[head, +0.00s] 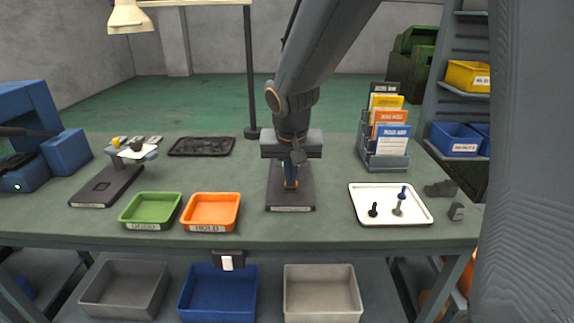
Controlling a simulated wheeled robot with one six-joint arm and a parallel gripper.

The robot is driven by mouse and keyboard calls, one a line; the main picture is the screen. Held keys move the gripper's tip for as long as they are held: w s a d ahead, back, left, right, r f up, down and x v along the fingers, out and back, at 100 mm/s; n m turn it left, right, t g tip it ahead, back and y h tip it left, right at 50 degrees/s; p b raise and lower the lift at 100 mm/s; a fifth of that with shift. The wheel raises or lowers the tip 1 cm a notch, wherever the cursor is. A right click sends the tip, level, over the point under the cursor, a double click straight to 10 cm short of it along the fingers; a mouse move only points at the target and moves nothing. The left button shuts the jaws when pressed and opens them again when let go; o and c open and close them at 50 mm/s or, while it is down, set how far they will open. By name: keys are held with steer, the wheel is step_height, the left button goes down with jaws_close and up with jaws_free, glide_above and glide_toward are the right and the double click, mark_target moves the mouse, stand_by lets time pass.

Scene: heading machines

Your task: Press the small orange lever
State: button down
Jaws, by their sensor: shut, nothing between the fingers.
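My gripper (291,178) points down over a dark flat base plate (290,205) near the middle of the bench, and its fingers are shut with nothing between them.
Left of the plate are an orange tray (211,195) and a green tray (150,194). A white tray (365,215) with several bolts lies to the right. A card rack (385,160) stands behind it. A lamp pole (250,85) rises at the back.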

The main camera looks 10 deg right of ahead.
steer(key=shift+s+f, duration=0.15)
steer(key=shift+f, duration=0.25)
steer(key=shift+r, duration=0.15)
steer(key=shift+r+p, duration=0.5)
steer(key=shift+r, duration=0.15)
steer(key=s+a+r, duration=0.2)
steer(key=s+r, duration=0.7)
steer(key=shift+s+p, duration=0.4)
